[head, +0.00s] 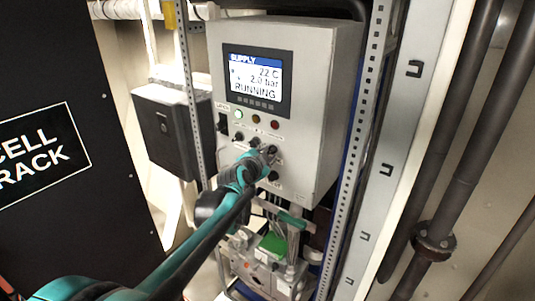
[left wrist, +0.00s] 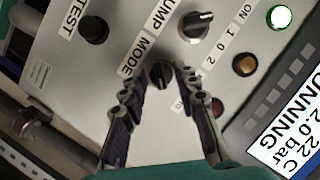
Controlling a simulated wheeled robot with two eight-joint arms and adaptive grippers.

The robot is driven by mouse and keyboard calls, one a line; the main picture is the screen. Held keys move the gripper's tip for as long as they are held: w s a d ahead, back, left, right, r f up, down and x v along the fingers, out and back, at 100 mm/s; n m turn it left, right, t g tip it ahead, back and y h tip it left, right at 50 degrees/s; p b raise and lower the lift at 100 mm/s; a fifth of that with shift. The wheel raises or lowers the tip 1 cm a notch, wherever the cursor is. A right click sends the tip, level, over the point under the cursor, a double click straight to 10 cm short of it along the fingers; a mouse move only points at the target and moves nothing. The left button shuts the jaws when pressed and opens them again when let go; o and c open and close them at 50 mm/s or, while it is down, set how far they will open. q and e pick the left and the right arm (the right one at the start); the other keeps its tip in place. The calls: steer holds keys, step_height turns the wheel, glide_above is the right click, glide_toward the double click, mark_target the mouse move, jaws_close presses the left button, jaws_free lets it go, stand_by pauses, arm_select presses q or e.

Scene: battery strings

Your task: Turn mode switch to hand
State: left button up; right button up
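The mode switch (left wrist: 161,75) is a small dark rotary knob beside the word MODE on a light grey control panel (head: 315,70). In the left wrist view it sits between the two fingers of my left gripper (left wrist: 157,82). The fingers stand apart on either side of it, with a visible gap, and I cannot tell whether either touches it. The knob's pointer direction is unclear, and the label by it is partly hidden by a finger. In the head view my left gripper (head: 266,155) is at the panel's lower right and covers the switch. My right gripper is not in view.
Close by are the pump knob (left wrist: 197,26), the black test button (left wrist: 93,30), and green (left wrist: 282,18), amber (left wrist: 244,64) and red (left wrist: 217,106) lamps. The display (head: 256,80) reads RUNNING. A perforated metal rail (head: 360,130) stands at right; a black box (head: 165,130) hangs at left.

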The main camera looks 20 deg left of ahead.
arm_select(q)
jaws_close()
steer(key=n+g+h, duration=0.1)
steer(key=n, duration=0.1)
steer(key=shift+a+n+b, duration=0.15)
steer(key=shift+n+b, duration=0.25)
steer(key=shift+w+a+n+g+h+b, duration=0.15)
steer(key=shift+n+g+h+b, duration=0.35)
steer(key=shift+n+h, duration=0.6)
steer(key=n+h+b, duration=0.2)
steer(key=n, duration=0.1)
steer(key=shift+a+n+g, duration=0.15)
steer(key=shift+n+g, duration=0.15)
steer(key=shift+n, duration=0.1)
steer(key=shift+a+n+h+b, duration=0.1)
steer(key=shift+n+h+b, duration=1.15)
steer(key=shift+n, duration=0.55)
